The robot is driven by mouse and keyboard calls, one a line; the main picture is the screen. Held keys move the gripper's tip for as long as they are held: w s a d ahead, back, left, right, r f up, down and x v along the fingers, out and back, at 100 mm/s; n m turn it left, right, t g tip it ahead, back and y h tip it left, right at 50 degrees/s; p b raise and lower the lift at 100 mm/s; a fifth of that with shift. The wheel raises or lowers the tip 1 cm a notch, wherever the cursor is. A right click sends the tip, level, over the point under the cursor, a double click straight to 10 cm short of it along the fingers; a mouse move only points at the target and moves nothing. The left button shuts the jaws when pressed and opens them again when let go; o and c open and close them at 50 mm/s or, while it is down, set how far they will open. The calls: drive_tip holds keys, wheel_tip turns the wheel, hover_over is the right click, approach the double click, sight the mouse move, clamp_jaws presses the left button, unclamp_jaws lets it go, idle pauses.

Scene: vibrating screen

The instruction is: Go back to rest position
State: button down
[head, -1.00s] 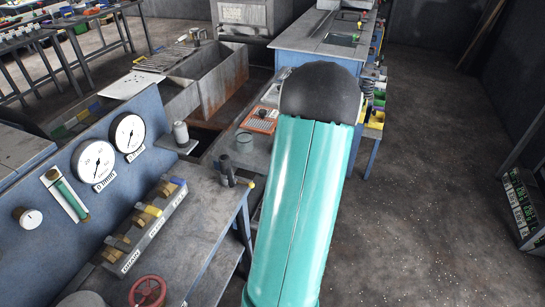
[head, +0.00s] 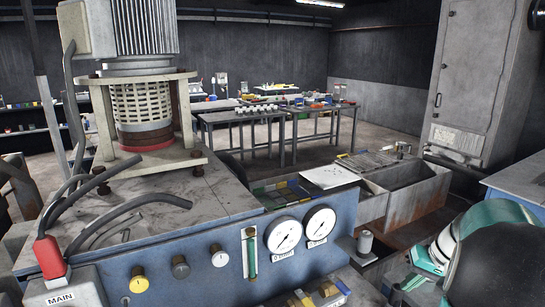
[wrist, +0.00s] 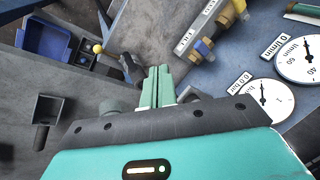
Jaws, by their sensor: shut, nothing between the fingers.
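My gripper (wrist: 158,86) shows in the wrist view, its pale green fingers shut together with nothing between them. It is near the front of the blue control panel, with the valve row (wrist: 215,25) just above and to its right and two round gauges (wrist: 262,99) to the right. In the head view, my arm, teal with a dark rounded joint, fills the lower right corner; my gripper does not show there.
The blue panel (head: 190,262) with dials and knobs (head: 181,267) stands close in front. A motor (head: 150,28) sits on its top, with a red-handled MAIN switch (head: 48,255) at left. A metal sink (head: 420,200) and grey cabinet (head: 478,80) stand at right.

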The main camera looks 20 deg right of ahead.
drive_tip(key=w+a+r+n+h, duration=0.1)
drive_tip(key=w+a+r+n, duration=0.15)
drive_tip(key=a, duration=0.85)
drive_tip(key=w+a+r+n+h, duration=0.1)
drive_tip(key=a+r, duration=0.3)
drive_tip(key=a, duration=0.7)
drive_tip(key=s+a+n, duration=0.1)
drive_tip(key=s+a, duration=0.3)
drive_tip(key=a, duration=0.3)
drive_tip(key=s+a+r+n+t, duration=0.1)
drive_tip(key=s+a, duration=0.3)
drive_tip(key=a, duration=0.4)
drive_tip(key=shift+a+r+n+h, duration=0.25)
drive_tip(key=shift+n+h, duration=0.15)
drive_tip(key=shift+n, duration=0.25)
drive_tip(key=shift+d, duration=0.2)
